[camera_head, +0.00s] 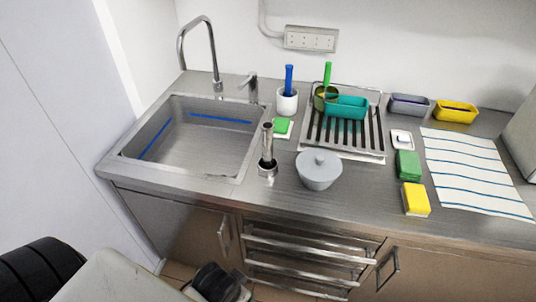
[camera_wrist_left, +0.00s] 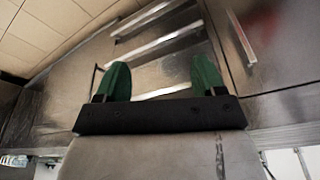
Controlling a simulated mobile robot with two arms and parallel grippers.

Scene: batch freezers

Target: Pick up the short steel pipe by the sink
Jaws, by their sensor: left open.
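The short steel pipe (camera_head: 267,143) stands upright on the counter just right of the sink (camera_head: 187,135). Its lower end is in a short, dark-banded steel base. The grey lidded pot (camera_head: 319,170) is close to its right. My left gripper (camera_wrist_left: 161,78) shows in the left wrist view with its two green fingers wide apart and nothing between them. It faces the steel cabinet front, away from the pipe. In the head view only dark and pale arm parts of mine show at the bottom, below the counter. My right gripper is not in view.
A white cup (camera_head: 287,101) with a blue-handled tool and a green sponge on a small dish (camera_head: 283,128) stand behind the pipe. The drying rack (camera_head: 348,152) holds a teal tub. The cabinet rails (camera_head: 310,257) are below. The counter's front strip is clear.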

